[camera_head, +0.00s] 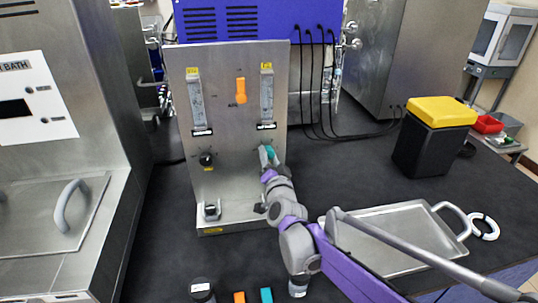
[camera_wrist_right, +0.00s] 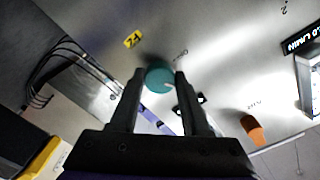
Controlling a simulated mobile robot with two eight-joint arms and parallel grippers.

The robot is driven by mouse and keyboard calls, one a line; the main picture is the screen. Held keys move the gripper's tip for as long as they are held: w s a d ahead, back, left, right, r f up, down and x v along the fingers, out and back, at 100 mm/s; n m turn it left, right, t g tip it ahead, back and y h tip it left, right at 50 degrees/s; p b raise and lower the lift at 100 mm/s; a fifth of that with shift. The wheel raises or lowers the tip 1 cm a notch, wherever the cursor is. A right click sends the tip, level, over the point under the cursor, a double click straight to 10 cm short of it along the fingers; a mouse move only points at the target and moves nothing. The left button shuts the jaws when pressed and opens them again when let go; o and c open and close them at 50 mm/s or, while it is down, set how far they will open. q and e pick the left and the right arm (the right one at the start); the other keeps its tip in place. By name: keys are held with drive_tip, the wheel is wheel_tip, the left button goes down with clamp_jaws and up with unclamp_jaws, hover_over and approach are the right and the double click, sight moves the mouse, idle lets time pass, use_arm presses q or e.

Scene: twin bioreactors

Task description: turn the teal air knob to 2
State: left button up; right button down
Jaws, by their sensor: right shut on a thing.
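The teal air knob (camera_head: 271,152) is on the right side of the upright metal panel (camera_head: 235,130), below the right flow tube. My right gripper (camera_head: 267,160) reaches up to it from the lower right. In the right wrist view the round teal knob (camera_wrist_right: 159,77) sits between the two black fingertips of my right gripper (camera_wrist_right: 159,80), which are shut on it. A small pale mark shows on the knob's lower right edge. The printed scale around it is too small and partly hidden to read. My left gripper is not in view.
The panel also bears a black knob (camera_head: 206,159), an orange switch (camera_head: 241,90) and two flow tubes. A metal tray (camera_head: 395,232) and a yellow-lidded black bin (camera_head: 432,140) are at right. A bath housing (camera_head: 60,150) stands at left. Small capped containers stand at front.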

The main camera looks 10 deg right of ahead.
drive_tip(key=m+p, duration=0.1)
drive_tip(key=m, duration=0.2)
drive_tip(key=shift+r+m, duration=0.15)
drive_tip(key=shift+m, duration=0.25)
drive_tip(key=m+p, duration=0.1)
drive_tip(key=m, duration=0.1)
drive_tip(key=shift+m, duration=0.3)
drive_tip(key=m+p, duration=0.2)
drive_tip(key=m, duration=0.2)
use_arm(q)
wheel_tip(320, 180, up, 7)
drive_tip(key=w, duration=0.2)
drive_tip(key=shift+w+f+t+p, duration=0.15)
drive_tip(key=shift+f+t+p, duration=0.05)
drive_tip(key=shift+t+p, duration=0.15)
use_arm(e)
drive_tip(key=shift+m, duration=1.1)
drive_tip(key=shift+c, duration=1.9)
unclamp_jaws()
